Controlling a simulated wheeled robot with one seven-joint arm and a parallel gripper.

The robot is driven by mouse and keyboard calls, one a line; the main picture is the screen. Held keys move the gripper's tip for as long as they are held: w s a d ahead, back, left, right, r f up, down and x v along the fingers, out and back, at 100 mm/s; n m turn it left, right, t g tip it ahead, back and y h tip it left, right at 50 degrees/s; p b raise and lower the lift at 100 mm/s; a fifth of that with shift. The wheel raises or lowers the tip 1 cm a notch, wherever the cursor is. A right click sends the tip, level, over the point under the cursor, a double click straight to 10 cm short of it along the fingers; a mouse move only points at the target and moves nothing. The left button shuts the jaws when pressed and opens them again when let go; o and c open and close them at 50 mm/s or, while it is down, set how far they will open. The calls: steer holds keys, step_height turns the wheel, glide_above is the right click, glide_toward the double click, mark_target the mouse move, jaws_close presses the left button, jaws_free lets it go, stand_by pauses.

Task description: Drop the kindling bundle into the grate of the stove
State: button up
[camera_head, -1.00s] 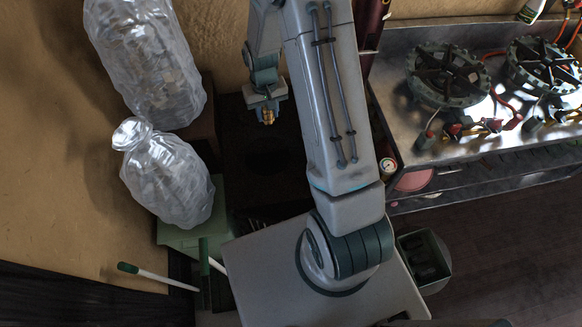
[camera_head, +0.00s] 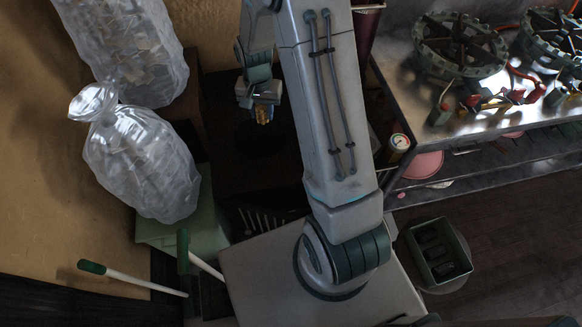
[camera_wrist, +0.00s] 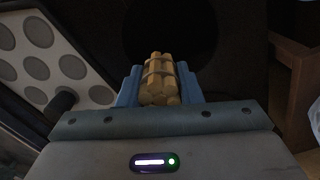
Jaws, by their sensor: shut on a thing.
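My gripper (camera_head: 263,106) is shut on the kindling bundle (camera_head: 263,115), a small group of tan sticks. In the wrist view the bundle (camera_wrist: 160,80) sits between the blue fingers (camera_wrist: 162,88), with dark bands around it. A dark, boxy thing that looks like the stove (camera_head: 235,165) stands below the gripper. A black round opening (camera_head: 262,138) shows in its top, just below the bundle in the head view. In the wrist view the round opening (camera_wrist: 170,28) lies beyond the bundle's tips. Its inside is too dark to make out a grate. The bundle appears held above it.
Two clear bags (camera_head: 140,165) stand at the left, one on a green box (camera_head: 205,215). Green-tipped white rods (camera_head: 130,277) stick out below. A metal bench (camera_head: 480,125) with burners stands at the right. A green tray (camera_head: 437,255) is on the floor. Dark floor (camera_head: 530,200) is clear.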

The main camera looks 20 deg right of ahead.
mark_target(263, 123)
step_height(263, 123, down, 6)
steer(key=b, duration=0.3)
steer(key=shift+r+b, duration=0.15)
steer(key=shift+b, duration=0.15)
steer(key=o, duration=1)
steer(key=shift+o, duration=0.2)
step_height(263, 123, up, 14)
steer(key=shift+r, duration=0.1)
